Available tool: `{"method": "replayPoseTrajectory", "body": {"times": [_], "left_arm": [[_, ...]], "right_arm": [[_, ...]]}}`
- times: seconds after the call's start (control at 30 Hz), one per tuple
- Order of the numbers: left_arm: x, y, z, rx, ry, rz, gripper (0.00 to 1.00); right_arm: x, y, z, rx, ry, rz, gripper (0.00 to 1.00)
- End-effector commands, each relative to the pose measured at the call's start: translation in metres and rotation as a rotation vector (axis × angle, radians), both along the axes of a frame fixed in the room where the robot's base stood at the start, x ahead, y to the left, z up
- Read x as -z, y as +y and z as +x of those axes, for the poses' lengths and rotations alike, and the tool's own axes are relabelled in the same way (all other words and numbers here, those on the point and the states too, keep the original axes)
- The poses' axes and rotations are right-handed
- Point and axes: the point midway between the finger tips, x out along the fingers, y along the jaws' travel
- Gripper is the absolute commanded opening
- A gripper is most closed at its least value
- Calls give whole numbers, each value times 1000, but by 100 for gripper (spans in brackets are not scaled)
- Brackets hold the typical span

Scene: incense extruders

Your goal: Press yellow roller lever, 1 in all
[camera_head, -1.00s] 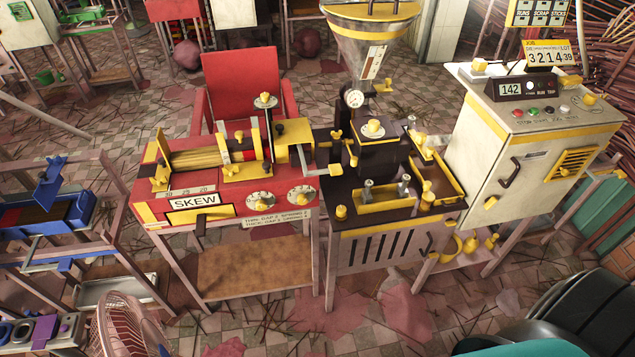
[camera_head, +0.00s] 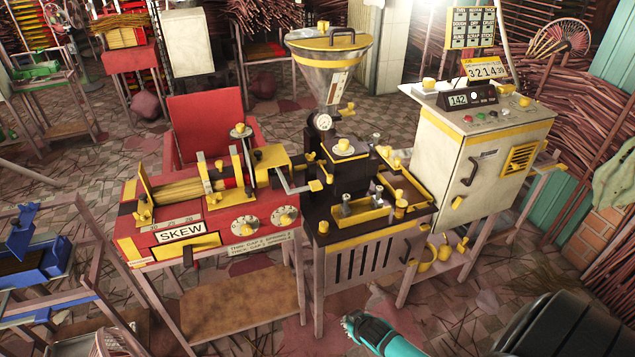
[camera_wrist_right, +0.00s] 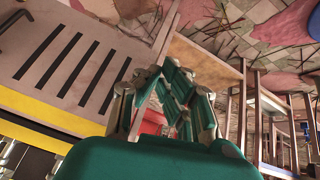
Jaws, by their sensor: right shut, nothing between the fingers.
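A crank lever with a yellow end (camera_head: 317,185) sticks out between the two. A yellow knob on a white disc (camera_head: 240,130) stands on a post above the rollers. I cannot tell for sure which part is the roller lever. My right gripper (camera_head: 351,322) is shut and empty, low in front of the dark machine's slotted panel and apart from the levers. It also shows in the right wrist view (camera_wrist_right: 172,82). My left gripper is out of view.
A pale control cabinet (camera_head: 470,165) stands right of the dark machine. Yellow parts (camera_head: 445,250) lie on its low shelf. A blue machine on a frame (camera_head: 25,260) is at the left edge. Tiled floor (camera_head: 400,115) is open behind the machines.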

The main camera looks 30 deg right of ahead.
Motion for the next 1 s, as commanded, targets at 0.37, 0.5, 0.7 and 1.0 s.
{"method": "replayPoseTrajectory", "body": {"times": [0.37,0.5,0.7,1.0], "left_arm": [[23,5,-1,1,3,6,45],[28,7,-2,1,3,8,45],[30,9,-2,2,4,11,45],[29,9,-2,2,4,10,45]], "right_arm": [[-271,-46,156,93,-496,-4,0],[-349,-43,167,99,-624,7,0],[-400,-37,168,98,-707,20,0],[-404,-37,168,99,-714,20,0]]}}
